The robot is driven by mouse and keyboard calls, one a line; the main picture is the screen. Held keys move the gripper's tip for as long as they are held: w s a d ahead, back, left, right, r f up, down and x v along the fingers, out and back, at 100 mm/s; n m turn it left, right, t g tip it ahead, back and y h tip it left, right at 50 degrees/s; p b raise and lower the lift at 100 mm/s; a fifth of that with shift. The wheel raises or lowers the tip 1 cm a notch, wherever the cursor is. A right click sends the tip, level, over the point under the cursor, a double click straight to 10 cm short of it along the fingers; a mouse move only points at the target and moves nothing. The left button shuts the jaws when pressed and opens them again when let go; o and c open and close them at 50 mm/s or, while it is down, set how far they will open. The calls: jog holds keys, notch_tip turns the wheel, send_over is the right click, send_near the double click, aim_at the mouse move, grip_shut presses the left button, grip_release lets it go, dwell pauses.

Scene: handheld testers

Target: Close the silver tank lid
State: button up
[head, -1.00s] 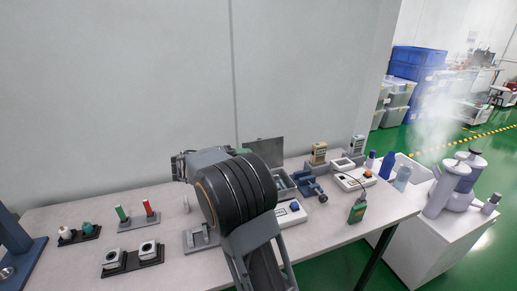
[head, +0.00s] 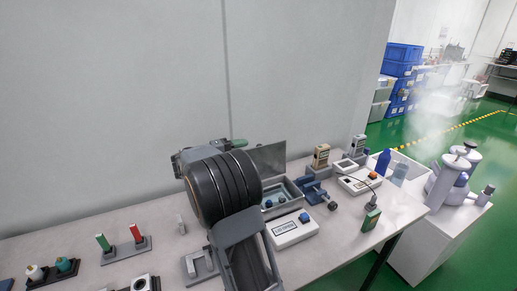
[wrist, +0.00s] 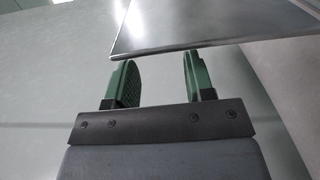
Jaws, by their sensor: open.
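The silver tank (head: 297,200) stands on the bench with its flat grey lid (head: 268,157) standing raised at the back. Blue items show inside the tank. In the wrist view the lid (wrist: 205,22) is a shiny metal plate across the top, its lower edge just beyond my fingertips. My gripper (wrist: 157,78) is open, with two green fingers apart and nothing between them. In the head view my arm hides most of the gripper; a green bit (head: 239,143) shows left of the lid. I cannot tell whether a finger touches the lid.
A white tester with a blue knob (head: 292,229) sits before the tank, and a blue clamp (head: 316,190) to its right. A green handheld tester (head: 371,220) lies farther right. A red and green tube holder (head: 125,249) stands left. A wall rises close behind the bench.

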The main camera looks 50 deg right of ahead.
aim_at(259, 147)
jog(key=shift+x, duration=3.15)
jog(key=shift+c, duration=0.5)
grip_shut()
